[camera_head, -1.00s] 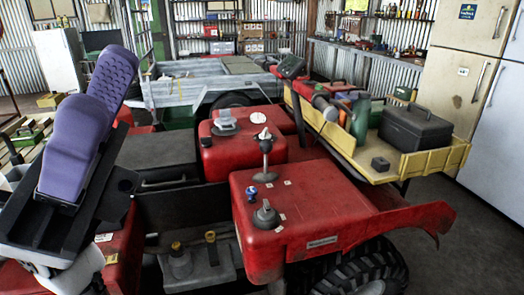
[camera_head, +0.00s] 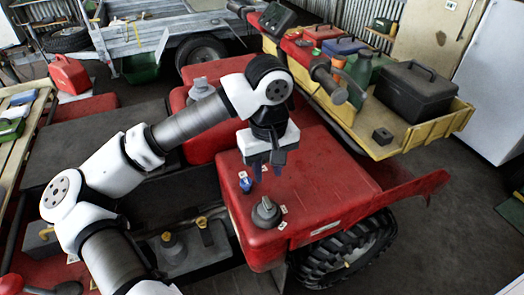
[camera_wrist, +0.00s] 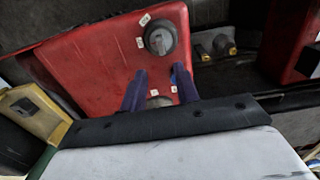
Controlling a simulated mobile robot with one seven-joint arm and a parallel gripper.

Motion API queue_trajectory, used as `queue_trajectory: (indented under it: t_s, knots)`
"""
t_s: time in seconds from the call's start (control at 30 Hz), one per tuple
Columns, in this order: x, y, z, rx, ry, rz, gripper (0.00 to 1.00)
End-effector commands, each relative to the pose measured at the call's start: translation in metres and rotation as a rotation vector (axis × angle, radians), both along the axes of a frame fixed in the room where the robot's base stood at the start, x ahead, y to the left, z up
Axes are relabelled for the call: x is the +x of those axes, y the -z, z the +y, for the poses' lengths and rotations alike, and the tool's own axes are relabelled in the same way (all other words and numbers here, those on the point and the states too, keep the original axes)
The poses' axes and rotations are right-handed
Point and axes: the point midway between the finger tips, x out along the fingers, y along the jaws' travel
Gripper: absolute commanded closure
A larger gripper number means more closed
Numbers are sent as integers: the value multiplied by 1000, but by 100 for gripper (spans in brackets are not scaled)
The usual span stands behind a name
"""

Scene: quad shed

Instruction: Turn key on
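I cannot tell the key's turned position.
A yellow tray (camera_head: 400,165) with a dark toolbox (camera_head: 415,95) stands to the right. A black tyre (camera_head: 345,258) is below the panel. Grey yellow-capped items (camera_head: 185,250) lie in the recess to the left. A red jerrycan (camera_head: 70,75) stands at the back left.

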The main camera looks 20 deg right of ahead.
Motion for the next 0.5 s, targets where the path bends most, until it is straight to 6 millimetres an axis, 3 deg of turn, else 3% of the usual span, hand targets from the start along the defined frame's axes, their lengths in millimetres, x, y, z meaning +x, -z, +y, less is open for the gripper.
queue_trajectory:
  t_s: [0.27,0.5]
  knots:
    - [1,14,2,11,3,-3,69]
    - [0,39,1,9,2,0,69]
